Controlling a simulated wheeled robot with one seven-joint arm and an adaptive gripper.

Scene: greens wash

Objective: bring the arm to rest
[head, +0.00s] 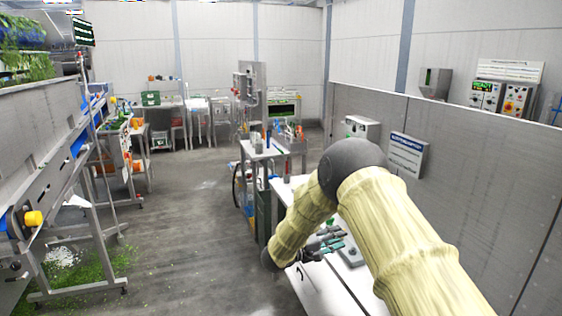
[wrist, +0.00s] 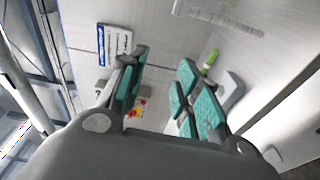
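My arm (head: 385,225) wears a cream sleeve with dark joints and reaches out at the lower right of the head view, bent at the elbow. My gripper (head: 328,242) is partly hidden beside the arm, over the white bench. In the wrist view my gripper (wrist: 160,85) is open, with teal pads apart on its fingers. Nothing is held between them; red and yellow buttons (wrist: 138,105) show through the gap in the background.
A white bench (head: 318,285) lies below the arm. A grey partition wall (head: 470,180) with a sign (head: 407,155) stands close on the right. A narrow steel table (head: 262,150) stands beyond. A steel conveyor machine (head: 40,150) is at left. The floor (head: 185,240) between is open.

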